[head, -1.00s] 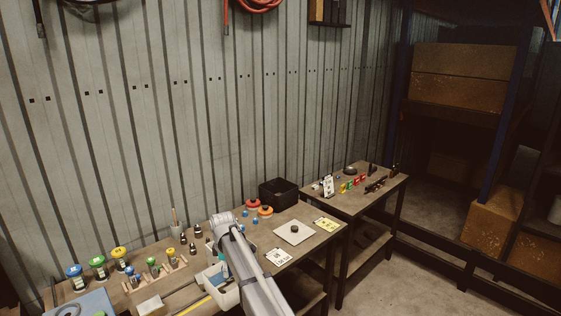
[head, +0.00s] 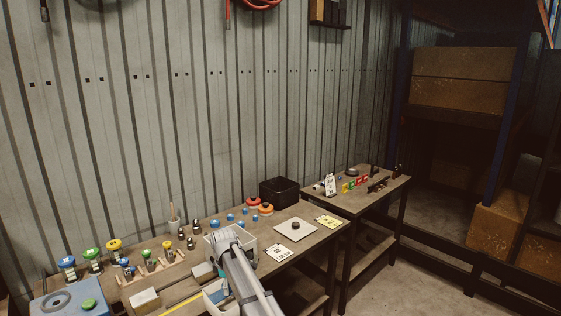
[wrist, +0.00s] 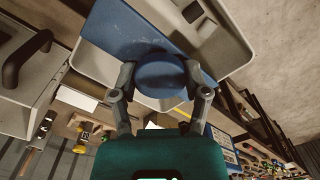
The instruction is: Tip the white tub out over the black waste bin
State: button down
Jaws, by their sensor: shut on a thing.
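In the wrist view my gripper (wrist: 162,82) is shut, its fingers on both sides of a round blue piece (wrist: 162,70). In the head view a white tub (head: 249,243) is behind the end of my arm, over the bench's middle; my fingers are hidden there. I cannot tell whether it touches the bench. The black waste bin (head: 279,190) stands upright at the bench's back right, right of and behind the tub.
Red-orange and blue round parts (head: 254,203) lie between tub and bin. A pale plate (head: 295,229) with a dark disc lies right of the tub. Jars (head: 92,259) and a peg rack (head: 150,272) stand left.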

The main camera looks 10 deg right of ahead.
jog(key=shift+f+b, duration=0.85)
jog(key=shift+f, duration=0.45)
jog(key=shift+w+d, duration=0.1)
